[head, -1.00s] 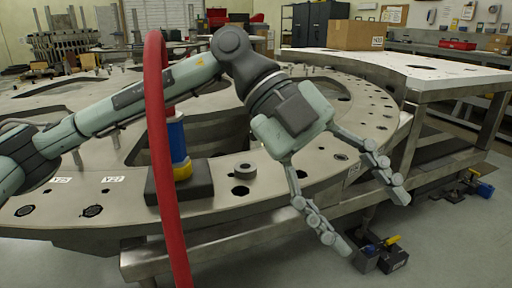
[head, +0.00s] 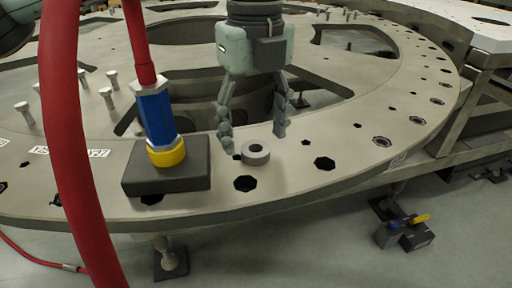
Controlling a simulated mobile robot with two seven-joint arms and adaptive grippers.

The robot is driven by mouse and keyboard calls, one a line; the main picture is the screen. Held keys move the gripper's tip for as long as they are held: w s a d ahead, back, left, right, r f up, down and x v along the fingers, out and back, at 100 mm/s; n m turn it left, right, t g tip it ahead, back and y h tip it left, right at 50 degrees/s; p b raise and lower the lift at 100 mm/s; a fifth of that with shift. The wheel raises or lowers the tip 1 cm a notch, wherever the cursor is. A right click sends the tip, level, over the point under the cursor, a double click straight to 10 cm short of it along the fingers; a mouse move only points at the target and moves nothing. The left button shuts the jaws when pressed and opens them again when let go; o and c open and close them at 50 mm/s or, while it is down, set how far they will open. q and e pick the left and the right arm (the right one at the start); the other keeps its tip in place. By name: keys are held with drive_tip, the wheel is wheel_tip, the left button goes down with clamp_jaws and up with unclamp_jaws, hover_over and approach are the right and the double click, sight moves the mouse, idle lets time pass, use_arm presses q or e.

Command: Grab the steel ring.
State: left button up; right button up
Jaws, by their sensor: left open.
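The steel ring (head: 257,153) is a small thick grey ring lying flat on the turret plate (head: 330,183), close to the plate's near edge. In the head view my left gripper (head: 253,140) points down with its two fingers spread, one to the left and one to the right of the ring in the picture. The fingertips appear a little above or behind the ring, and I cannot tell the exact gap. Nothing is between the fingers.
Left of the ring, a dark block (head: 166,183) carries a blue and yellow fitting (head: 157,118) with a red hose (head: 137,45). A thick red hose (head: 74,140) crosses the near left. Dark holes (head: 245,183) surround the ring. Several pegs (head: 107,98) stand at left.

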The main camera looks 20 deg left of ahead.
use_arm(q)
drive_tip(key=shift+f, duration=1.1)
drive_tip(key=c, duration=1.4)
drive_tip(key=shift+r, duration=0.1)
